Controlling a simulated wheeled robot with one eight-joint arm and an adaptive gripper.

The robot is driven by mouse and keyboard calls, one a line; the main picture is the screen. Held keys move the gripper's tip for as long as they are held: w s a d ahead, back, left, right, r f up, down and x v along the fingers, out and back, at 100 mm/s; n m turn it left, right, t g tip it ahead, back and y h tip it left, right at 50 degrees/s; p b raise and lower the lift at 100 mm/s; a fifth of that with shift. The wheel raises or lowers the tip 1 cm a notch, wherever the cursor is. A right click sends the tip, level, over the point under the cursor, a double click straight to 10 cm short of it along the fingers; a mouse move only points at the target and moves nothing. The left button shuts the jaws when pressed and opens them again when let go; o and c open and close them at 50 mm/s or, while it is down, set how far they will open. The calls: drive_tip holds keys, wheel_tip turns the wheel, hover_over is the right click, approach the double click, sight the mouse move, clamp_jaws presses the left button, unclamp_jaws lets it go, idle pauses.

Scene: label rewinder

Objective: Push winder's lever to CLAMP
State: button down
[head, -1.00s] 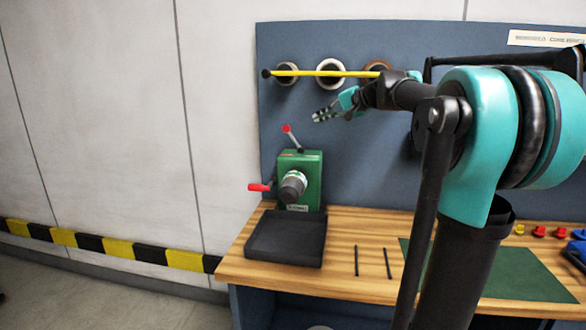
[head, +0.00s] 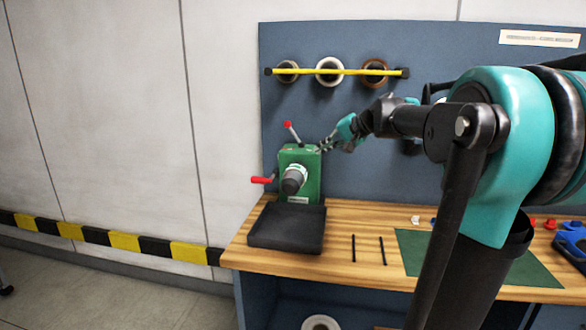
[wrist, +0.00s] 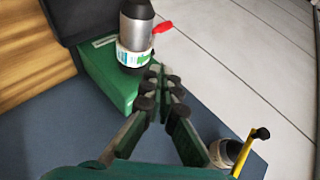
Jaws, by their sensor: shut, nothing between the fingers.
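The green winder (head: 312,172) stands at the left end of the bench, and its body also shows in the wrist view (wrist: 108,78). Its lever, a thin rod with a red knob (head: 288,125), rises from the top and leans left. I cannot make out the lever in the wrist view. A grey spindle with a white label roll (head: 295,175) faces front. A red crank handle (head: 262,180) sticks out left. My gripper (head: 327,144) is shut and empty, beside the winder's top right corner, right of the lever and apart from it. Its fingers (wrist: 161,82) point toward the winder in the wrist view.
A black tray (head: 287,243) sits in front of the winder. Above, a yellow rod (head: 345,72) crosses several hanging rolls on the blue back panel (head: 440,50). Two black sticks (head: 353,248) and a green mat (head: 530,272) lie to the right.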

drive_tip(key=s+d+f+n+g+h, duration=0.1)
drive_tip(key=s+d+f+h, duration=0.1)
drive_tip(key=s+f, duration=0.8)
drive_tip(key=s+d+f+n+g+h, duration=0.1)
drive_tip(key=s+d+f+n+h, duration=0.1)
drive_tip(key=s+f, duration=0.8)
drive_tip(key=s+d+f+n+g+h, duration=0.1)
drive_tip(key=s+d+f+h, duration=0.3)
drive_tip(key=s+f, duration=0.6)
wheel_tip(320, 180, down, 6)
drive_tip(key=shift+s+d+f, duration=0.15)
drive_tip(key=shift+s+d, duration=0.25)
drive_tip(key=shift+d, duration=0.5)
drive_tip(key=shift+a, duration=0.15)
